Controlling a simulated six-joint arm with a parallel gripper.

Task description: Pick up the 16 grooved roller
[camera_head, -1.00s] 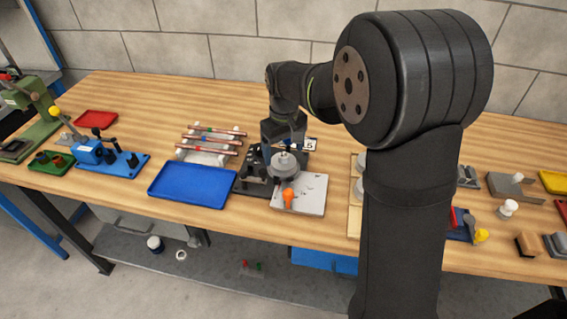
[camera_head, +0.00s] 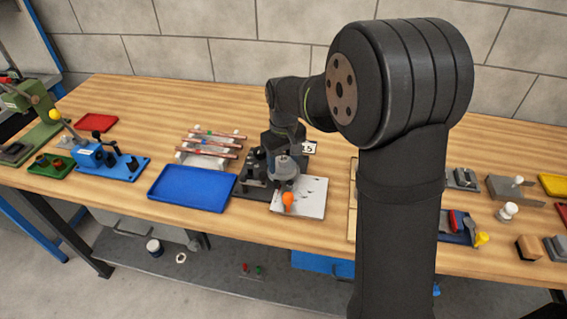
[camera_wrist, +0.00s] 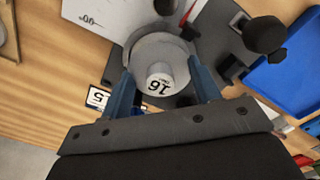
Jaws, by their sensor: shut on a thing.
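The 16 grooved roller (camera_wrist: 159,74) is a grey, round, stepped piece with "16" on its white hub, seen from above in the wrist view. My gripper (camera_wrist: 161,82) has one blue finger on each side of the hub and is shut on it. In the head view the roller (camera_head: 285,170) is at the dark bending fixture (camera_head: 256,178), just under my gripper (camera_head: 284,152). I cannot tell whether it is seated on the fixture or lifted clear.
A light plate (camera_head: 313,194) and an orange knob (camera_head: 288,198) are close in front. A blue tray (camera_head: 193,188) lies left of the fixture, with copper tubes (camera_head: 212,144) on a white rack behind it. A "15" card (camera_wrist: 99,97) stands close by.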

